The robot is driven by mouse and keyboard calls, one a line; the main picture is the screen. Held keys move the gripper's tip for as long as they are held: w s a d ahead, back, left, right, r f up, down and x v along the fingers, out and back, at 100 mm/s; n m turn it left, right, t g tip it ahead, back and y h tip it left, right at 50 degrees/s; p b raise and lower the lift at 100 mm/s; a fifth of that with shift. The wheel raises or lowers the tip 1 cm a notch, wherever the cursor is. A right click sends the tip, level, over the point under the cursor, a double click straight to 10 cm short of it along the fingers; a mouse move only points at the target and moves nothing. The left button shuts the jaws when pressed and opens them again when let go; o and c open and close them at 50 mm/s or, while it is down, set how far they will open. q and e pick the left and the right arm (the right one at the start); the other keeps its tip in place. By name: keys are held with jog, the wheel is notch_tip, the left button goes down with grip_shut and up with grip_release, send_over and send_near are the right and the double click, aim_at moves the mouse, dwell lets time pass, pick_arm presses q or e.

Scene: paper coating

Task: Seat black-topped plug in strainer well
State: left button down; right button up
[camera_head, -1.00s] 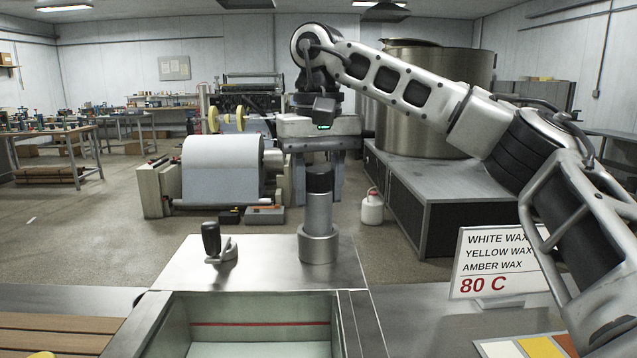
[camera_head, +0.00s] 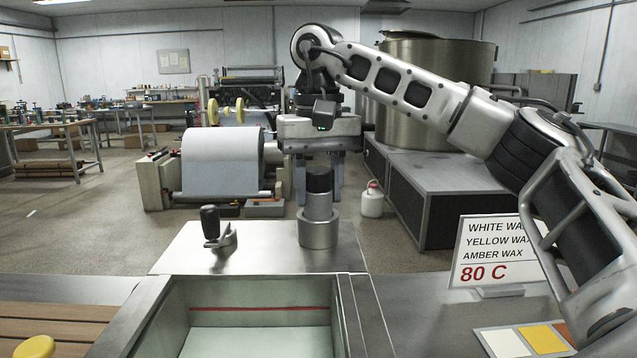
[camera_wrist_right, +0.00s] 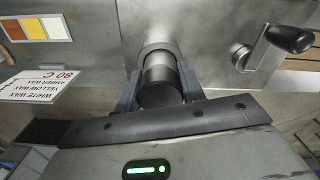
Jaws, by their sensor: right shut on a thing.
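The black-topped plug (camera_head: 318,205) is an upright grey metal cylinder with a black cap. The strainer well (camera_head: 318,234) is a wider metal collar on the steel deck. The plug's lower end is inside or behind the well's rim; how deep it sits is hidden. My right gripper (camera_head: 319,172) comes down from above, shut on the plug. In the right wrist view, its fingers flank the plug's black top (camera_wrist_right: 160,94), with the well's rim (camera_wrist_right: 158,50) around the metal body. My left gripper is out of view.
A black-handled crank (camera_head: 215,228) stands left of the well on the deck. An open steel tank (camera_head: 260,309) is in front. A wax sign (camera_head: 490,250) and colour swatches (camera_head: 525,341) are at right. A yellow round knob (camera_head: 34,346) shows at lower left.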

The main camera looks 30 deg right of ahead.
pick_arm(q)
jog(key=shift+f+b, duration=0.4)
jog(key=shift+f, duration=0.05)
pick_arm(e)
jog(key=shift+f, duration=0.8)
jog(key=o, duration=1.2)
jog(key=shift+r, duration=0.1)
notch_tip(320, 180, up, 8)
jog(key=p, duration=0.3)
jog(key=shift+r, duration=0.2)
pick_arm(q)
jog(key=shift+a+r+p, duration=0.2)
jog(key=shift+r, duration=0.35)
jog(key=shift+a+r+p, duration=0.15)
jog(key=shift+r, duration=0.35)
pick_arm(e)
notch_tip(320, 180, up, 8)
jog(key=shift+f, duration=0.25)
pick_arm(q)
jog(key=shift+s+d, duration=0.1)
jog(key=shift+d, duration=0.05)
